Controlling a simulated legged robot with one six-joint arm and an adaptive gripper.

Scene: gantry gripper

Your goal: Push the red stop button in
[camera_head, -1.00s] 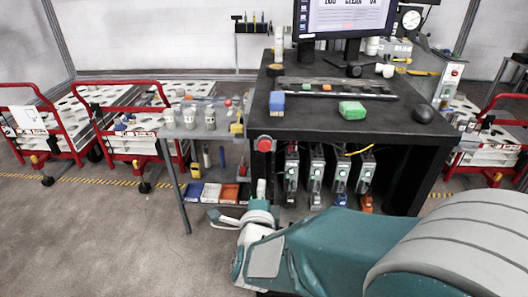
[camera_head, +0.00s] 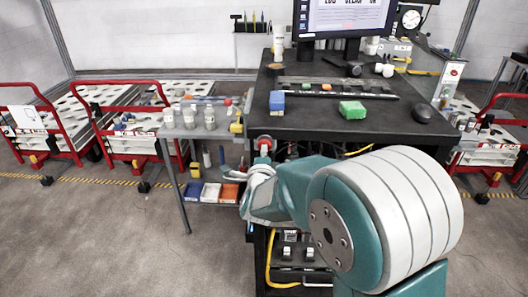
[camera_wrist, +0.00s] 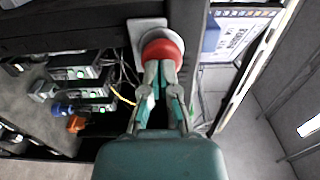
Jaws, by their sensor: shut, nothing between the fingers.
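The red stop button (camera_wrist: 162,46) is a round red cap on a pale mounting plate (camera_wrist: 137,37), fixed to the dark front of the desk. In the head view the button (camera_head: 264,140) shows just below the desk's front edge. My gripper (camera_wrist: 160,68) is shut and empty. In the wrist view its fingertips overlap the lower part of the red cap; I cannot tell whether they touch it. In the head view my gripper (camera_head: 263,161) is directly below the button in the picture, partly hidden by my wrist.
The black desk (camera_head: 330,128) carries a blue block (camera_head: 277,101), a green block (camera_head: 352,110), a mouse (camera_head: 422,113) and a monitor. A side table (camera_head: 198,131) with several jars stands to the left. Red-framed carts (camera_head: 30,123) stand farther left. Floor in front is clear.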

